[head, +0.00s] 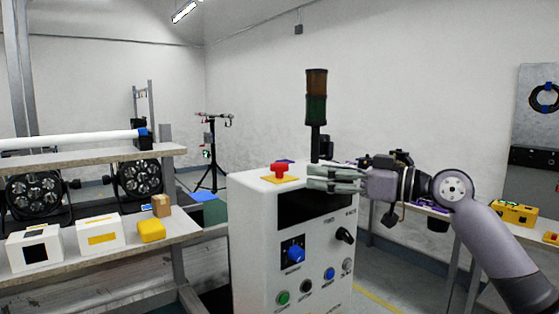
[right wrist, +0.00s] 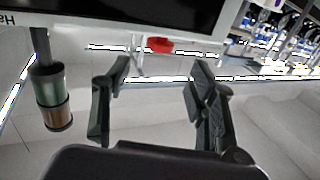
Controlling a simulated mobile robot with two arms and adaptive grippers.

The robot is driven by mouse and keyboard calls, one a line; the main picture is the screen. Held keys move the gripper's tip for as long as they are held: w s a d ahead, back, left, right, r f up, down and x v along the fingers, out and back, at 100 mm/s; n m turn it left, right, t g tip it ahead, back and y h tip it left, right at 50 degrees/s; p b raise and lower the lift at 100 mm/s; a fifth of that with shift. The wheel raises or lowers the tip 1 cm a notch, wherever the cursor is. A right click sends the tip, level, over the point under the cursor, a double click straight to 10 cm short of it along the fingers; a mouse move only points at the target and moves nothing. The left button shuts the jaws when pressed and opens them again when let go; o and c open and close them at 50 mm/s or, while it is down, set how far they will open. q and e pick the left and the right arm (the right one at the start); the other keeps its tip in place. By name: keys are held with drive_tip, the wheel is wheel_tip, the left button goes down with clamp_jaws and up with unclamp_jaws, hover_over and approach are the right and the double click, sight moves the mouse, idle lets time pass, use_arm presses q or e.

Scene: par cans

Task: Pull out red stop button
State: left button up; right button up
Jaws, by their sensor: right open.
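The red stop button (head: 279,170) sits on a yellow plate on top of the white control cabinet (head: 262,215). My right gripper (head: 312,180) comes in from the right over the cabinet top, its fingers pointing left toward the button. A short gap shows between the fingertips and the button. In the right wrist view, which looks upside down, the fingers (right wrist: 157,75) are spread and empty. The red button (right wrist: 160,45) shows beyond them, between the two tips in the picture. Its stem and plate are hard to make out there. My left gripper is in neither view.
A signal tower (head: 316,108) rises from the cabinet close behind my right gripper; it also shows in the right wrist view (right wrist: 52,97). The cabinet front has knobs and coloured buttons. A shelf (head: 185,228) with boxes and lamps stands left. Tables stand right.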

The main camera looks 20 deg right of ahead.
sight(279, 164)
drive_tip(key=p+x, duration=0.3)
drive_tip(key=x, duration=0.7)
drive_tip(key=shift+r, duration=0.1)
drive_tip(key=shift+w+a, duration=0.35)
drive_tip(key=shift+w, duration=0.05)
drive_tip(key=shift+c, duration=0.4)
clamp_jaws()
